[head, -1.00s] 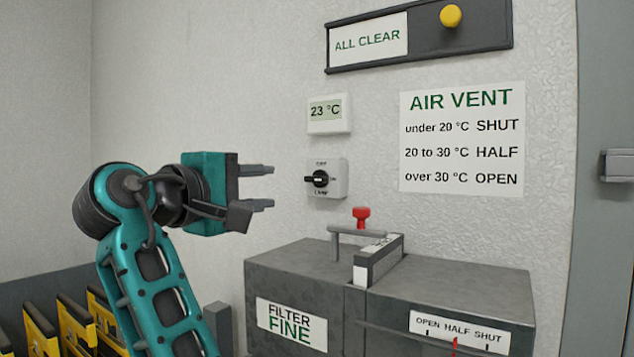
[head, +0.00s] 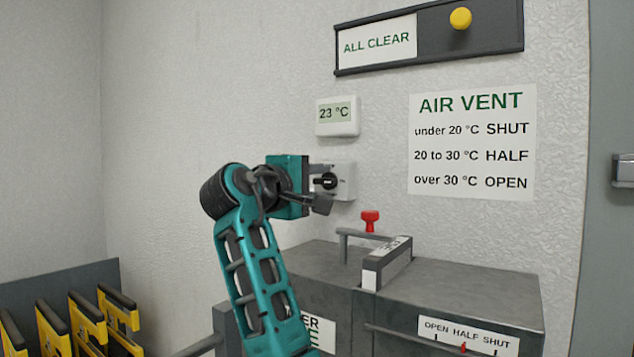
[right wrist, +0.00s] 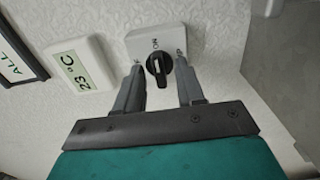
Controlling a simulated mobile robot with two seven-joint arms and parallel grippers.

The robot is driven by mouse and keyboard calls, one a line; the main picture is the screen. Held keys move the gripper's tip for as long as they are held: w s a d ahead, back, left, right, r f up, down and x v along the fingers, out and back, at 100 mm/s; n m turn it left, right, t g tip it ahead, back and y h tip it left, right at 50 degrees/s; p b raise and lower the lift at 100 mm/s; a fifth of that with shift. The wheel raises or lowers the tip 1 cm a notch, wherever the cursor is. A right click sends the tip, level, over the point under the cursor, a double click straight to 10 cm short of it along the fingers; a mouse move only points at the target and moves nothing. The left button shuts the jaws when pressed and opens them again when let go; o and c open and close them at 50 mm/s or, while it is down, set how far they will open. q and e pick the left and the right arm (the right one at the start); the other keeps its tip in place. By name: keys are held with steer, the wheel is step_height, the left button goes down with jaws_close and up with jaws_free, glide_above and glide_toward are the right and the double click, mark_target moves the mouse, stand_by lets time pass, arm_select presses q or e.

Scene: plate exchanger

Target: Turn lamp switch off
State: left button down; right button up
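The lamp switch (head: 344,182) is a pale box with a black rotary knob (head: 325,182) on the wall, below the 23 °C display. The knob's handle lies sideways in the head view. In the right wrist view the knob (right wrist: 159,68) is in line with the ON mark. My right gripper (head: 331,181) is at the switch. In the right wrist view its fingers (right wrist: 160,80) are spread, one on each side of the knob, with a gap showing on both sides. The left part of the switch is partly hidden behind the gripper. My left gripper is not in view.
The temperature display (head: 337,116) hangs just above the switch. An ALL CLEAR panel (head: 495,38) with a yellow button is higher up. Yellow-black racks (head: 85,320) are at lower left.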

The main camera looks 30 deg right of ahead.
jaws_close()
stand_by(0.3)
